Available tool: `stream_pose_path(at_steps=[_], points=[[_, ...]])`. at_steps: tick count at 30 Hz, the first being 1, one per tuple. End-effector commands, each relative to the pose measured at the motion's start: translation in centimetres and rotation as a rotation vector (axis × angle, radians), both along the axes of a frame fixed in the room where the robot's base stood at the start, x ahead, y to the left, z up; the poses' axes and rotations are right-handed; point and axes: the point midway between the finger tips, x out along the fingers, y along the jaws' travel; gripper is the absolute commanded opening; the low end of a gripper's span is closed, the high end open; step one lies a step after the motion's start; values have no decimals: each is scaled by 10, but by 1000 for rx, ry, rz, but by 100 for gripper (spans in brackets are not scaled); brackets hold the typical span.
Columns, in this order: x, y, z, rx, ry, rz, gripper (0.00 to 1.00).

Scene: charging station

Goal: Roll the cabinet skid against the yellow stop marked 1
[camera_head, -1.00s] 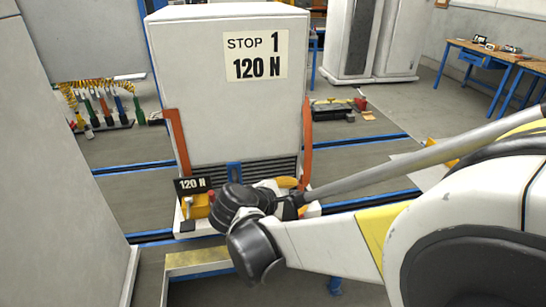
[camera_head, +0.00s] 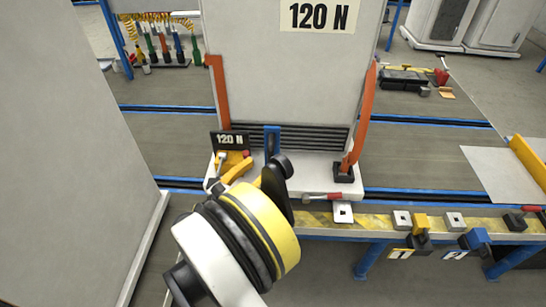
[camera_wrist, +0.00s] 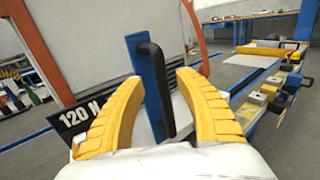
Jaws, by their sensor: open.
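The cabinet skid (camera_head: 290,85) is a pale grey cabinet on a white base with orange side straps and a "120 N" label; its top is cut off. A blue post with a black upright handle (camera_wrist: 154,90) is on its near face. In the wrist view my gripper (camera_wrist: 162,82) has its yellow fingers apart, one on each side of the handle. Gaps show on both sides; depth is unclear. In the head view my wrist partly hides the gripper. A small yellow stop (camera_head: 421,223) sits on the front rail at right, above a tag marked 1 (camera_head: 400,253).
A blue stop (camera_head: 475,238) with tag 2 is further right. The striped front rail (camera_head: 375,222) and blue-edged floor tracks run left to right. A large grey panel (camera_head: 60,150) stands at left. The track right of the skid looks clear.

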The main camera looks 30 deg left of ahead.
Motion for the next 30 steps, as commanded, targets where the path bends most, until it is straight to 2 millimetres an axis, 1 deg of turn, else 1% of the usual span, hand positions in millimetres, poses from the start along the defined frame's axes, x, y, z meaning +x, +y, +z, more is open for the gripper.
stream_pose_path(at_steps=[1,3,6,9,13,20,21,23,24,25,30], points=[[12,-2,-3,0,0,-4,41],[25,-3,-3,1,0,-3,41],[41,-4,-2,1,1,-2,41],[52,-5,-2,1,1,-2,41],[59,-5,0,1,1,0,41],[60,-5,0,2,1,0,41],[60,-5,0,2,1,0,40],[60,-5,0,2,1,0,22],[60,-5,0,2,1,0,9],[60,-5,0,2,1,0,0],[60,-5,0,2,1,0,0]])
